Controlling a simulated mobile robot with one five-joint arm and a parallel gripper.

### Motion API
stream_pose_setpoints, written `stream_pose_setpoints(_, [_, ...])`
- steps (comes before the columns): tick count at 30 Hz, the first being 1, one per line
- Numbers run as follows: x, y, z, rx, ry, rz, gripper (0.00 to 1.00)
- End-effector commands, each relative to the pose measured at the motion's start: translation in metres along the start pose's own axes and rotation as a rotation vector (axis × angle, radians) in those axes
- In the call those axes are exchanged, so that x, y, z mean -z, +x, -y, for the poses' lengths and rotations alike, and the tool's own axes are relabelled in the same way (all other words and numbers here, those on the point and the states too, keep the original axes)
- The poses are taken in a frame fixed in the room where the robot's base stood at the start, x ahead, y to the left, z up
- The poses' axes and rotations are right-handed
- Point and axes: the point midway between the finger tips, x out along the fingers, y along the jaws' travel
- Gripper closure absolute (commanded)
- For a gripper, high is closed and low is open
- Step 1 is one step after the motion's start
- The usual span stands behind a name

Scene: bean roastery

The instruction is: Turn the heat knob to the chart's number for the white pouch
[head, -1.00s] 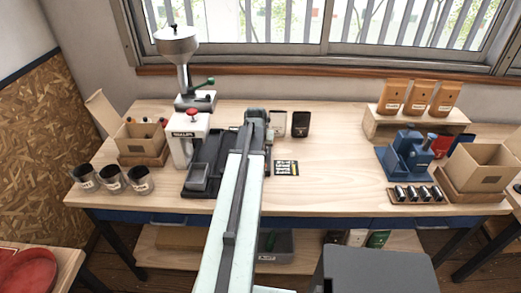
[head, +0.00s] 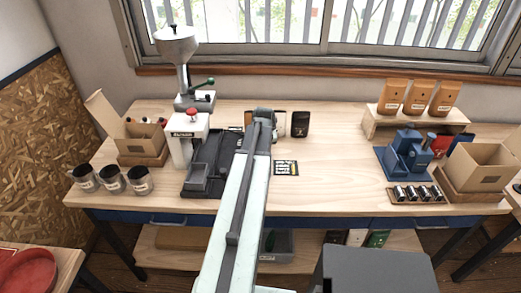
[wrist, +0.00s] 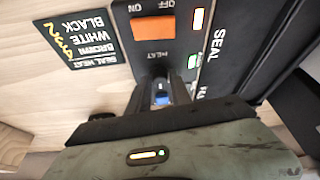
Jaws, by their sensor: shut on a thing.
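My gripper (wrist: 160,90) points at the sealer's control panel (wrist: 228,45) in the wrist view. Its fingers are shut on the heat knob (wrist: 160,98), below the HEAT label. A blue part of the knob shows between the fingers; its pointer and scale are mostly hidden. The black chart (wrist: 78,38) lists brown, white and black with yellow digits, upside down and hard to match to rows. The chart also lies on the bench in the head view (head: 286,168). The dark sealer (head: 212,160) stands left of my arm. A pale pouch (head: 280,118) is partly hidden behind my arm.
An orange ON/OFF switch (wrist: 153,25) sits beside the knob, with lit indicators nearby. A dark pouch (head: 300,124) stands at the back. The bench middle-right is clear.

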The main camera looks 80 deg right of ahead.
Motion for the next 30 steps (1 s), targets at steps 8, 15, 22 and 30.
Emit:
stream_pose_setpoints(8, [0.0,0.0,0.0,-0.001,0.0,0.001,0.54])
stream_pose_setpoints(15, [0.0,-0.003,0.0,0.0,0.001,0.0,0.54])
stream_pose_setpoints(22, [0.002,-0.034,0.0,0.0,0.0,0.0,0.54])
stream_pose_setpoints(30, [0.002,-0.079,0.0,0.0,0.0,0.001,0.54])
